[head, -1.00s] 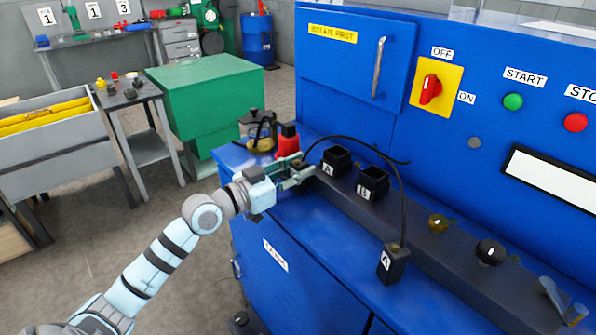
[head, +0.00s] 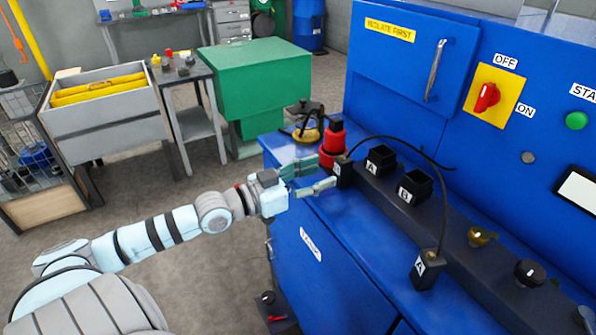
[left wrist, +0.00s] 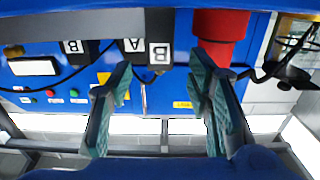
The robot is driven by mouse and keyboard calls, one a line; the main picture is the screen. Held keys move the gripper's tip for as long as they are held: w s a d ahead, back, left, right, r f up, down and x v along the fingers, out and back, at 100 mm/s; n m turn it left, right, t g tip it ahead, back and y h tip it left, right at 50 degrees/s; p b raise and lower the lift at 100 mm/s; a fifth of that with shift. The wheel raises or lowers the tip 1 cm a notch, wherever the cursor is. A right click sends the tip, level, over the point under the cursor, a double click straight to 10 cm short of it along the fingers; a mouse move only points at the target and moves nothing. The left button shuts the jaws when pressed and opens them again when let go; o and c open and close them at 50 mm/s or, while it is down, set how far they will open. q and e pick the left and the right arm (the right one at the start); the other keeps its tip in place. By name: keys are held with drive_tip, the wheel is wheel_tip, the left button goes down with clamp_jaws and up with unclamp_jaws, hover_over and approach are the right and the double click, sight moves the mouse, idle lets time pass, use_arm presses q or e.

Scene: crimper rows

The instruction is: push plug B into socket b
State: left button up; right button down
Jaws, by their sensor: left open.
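Plug B (head: 343,173), a dark block with a white B label and a black cable, stands upright by the far left end of the dark rail, apart from socket b. It also shows in the left wrist view (left wrist: 158,52), upside down. Socket b (head: 415,187) is a black open box on the rail, right of socket A (head: 381,160); it appears empty. My left gripper (head: 326,176) is open and empty, its fingertips just short of plug B. In the left wrist view its fingers (left wrist: 160,78) spread to either side of the plug. My right gripper is out of view.
A red bottle-like object (head: 331,138) stands close behind plug B. Plug A (head: 426,268) stands on the near front ledge, its cable arching over the sockets. The blue cabinet wall (head: 390,100) rises behind.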

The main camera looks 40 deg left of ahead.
use_arm(q)
drive_tip(key=p+v, duration=0.3)
drive_tip(key=v, duration=0.2)
drive_tip(key=shift+s+r, duration=0.1)
drive_tip(key=shift+r, duration=0.05)
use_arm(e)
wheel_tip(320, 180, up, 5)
use_arm(q)
drive_tip(key=shift+a, duration=0.1)
